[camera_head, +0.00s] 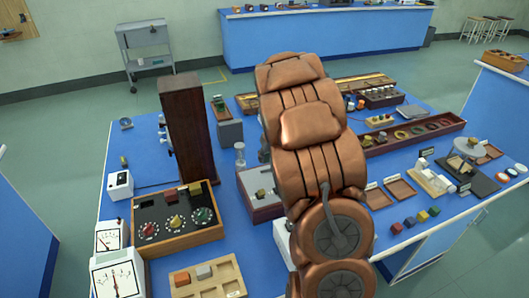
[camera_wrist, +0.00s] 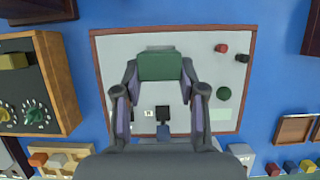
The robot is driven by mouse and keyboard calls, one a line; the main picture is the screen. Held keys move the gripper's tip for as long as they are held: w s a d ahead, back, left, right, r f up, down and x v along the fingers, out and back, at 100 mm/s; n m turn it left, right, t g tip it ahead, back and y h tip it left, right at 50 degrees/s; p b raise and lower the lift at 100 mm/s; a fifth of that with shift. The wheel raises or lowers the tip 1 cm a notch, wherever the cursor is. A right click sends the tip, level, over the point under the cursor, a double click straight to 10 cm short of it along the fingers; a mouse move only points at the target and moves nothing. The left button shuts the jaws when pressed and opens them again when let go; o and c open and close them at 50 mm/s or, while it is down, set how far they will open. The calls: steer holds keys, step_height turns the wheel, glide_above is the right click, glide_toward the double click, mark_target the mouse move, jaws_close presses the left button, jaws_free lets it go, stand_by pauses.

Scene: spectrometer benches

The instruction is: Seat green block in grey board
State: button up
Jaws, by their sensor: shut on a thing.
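The green block (camera_wrist: 160,66) is between the fingertips of my gripper (camera_wrist: 160,70), which is shut on it. In the wrist view the block is over the upper middle of the grey board (camera_wrist: 112,60), which has a thin reddish-brown frame. I cannot tell whether the block touches the board. The board carries a red knob (camera_wrist: 221,48), a black knob (camera_wrist: 242,58) and a round green piece (camera_wrist: 224,94). A black square (camera_wrist: 162,112) and a blue piece (camera_wrist: 163,131) show between my fingers. In the head view my arm hides the block and most of the board.
A wooden console with dials (camera_head: 178,222) stands left of the board. A wooden tray with blocks (camera_head: 205,278) is at the front. A tall dark column (camera_head: 186,125) rises behind. Small coloured cubes (camera_head: 415,219) and brown trays (camera_head: 399,187) lie to the right.

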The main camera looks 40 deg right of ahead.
steer(key=shift+f, duration=0.2)
steer(key=b, duration=0.5)
glide_above(267, 175)
steer(key=s, duration=0.1)
steer(key=shift+s+a+f, duration=0.1)
steer(key=shift+f, duration=0.95)
steer(key=shift+s+a+f, duration=0.1)
steer(key=shift+f, duration=0.9)
steer(key=shift+s+f, duration=0.1)
steer(key=shift+f, duration=1.1)
steer(key=shift+f, duration=0.1)
steer(key=o, duration=1.3)
steer(key=shift+f, duration=0.15)
steer(key=shift+r, duration=0.25)
steer(key=shift+v, duration=0.85)
steer(key=v, duration=1)
